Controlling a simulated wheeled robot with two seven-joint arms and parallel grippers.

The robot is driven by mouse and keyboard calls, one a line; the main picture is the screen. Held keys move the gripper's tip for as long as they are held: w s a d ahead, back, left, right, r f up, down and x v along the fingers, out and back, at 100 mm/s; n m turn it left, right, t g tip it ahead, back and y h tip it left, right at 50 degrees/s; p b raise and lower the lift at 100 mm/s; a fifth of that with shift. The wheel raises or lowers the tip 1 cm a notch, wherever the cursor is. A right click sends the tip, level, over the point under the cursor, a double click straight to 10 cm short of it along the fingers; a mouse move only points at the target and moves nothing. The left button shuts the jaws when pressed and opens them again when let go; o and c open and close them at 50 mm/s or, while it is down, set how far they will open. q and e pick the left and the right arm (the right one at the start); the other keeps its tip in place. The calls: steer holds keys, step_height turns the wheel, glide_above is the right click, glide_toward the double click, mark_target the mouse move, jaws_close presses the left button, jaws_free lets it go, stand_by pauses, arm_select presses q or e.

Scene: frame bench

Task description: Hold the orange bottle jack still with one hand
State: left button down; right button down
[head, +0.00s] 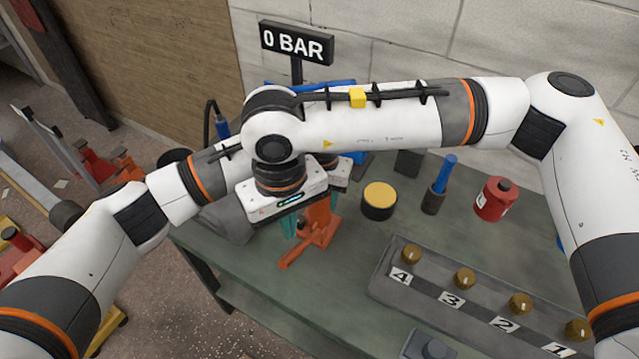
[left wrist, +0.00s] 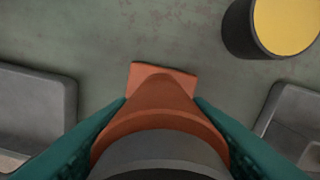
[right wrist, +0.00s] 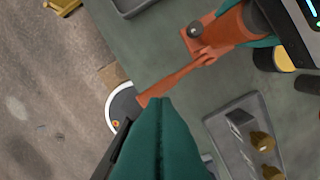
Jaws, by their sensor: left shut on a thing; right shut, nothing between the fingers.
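The orange bottle jack (head: 318,222) stands on the green bench, partly hidden behind my right wrist in the head view. In the left wrist view my left gripper (left wrist: 160,100) is shut around the jack's round body (left wrist: 165,122), with a teal finger on each side. In the head view that gripper is mostly hidden behind my right arm. My right gripper (right wrist: 160,102) is shut and empty. In the right wrist view it is beside the end of the jack's orange lever (right wrist: 172,80); I cannot tell if they touch.
A grey tray (head: 380,285) with several brass knobs, numbered 1 to 4, lies at the right. A yellow-topped can (head: 379,201), a blue-handled tool (head: 440,182) and a red can (head: 495,199) stand behind it. A sign (head: 297,43) reads "0 BAR". Bare bench lies before the jack.

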mark_target(292, 252)
steer(key=shift+f, duration=2.2)
stand_by(0.5)
step_height(292, 252, down, 7)
steer(key=shift+r, duration=0.15)
steer(key=shift+w+r, duration=0.1)
steer(key=shift+r, duration=2)
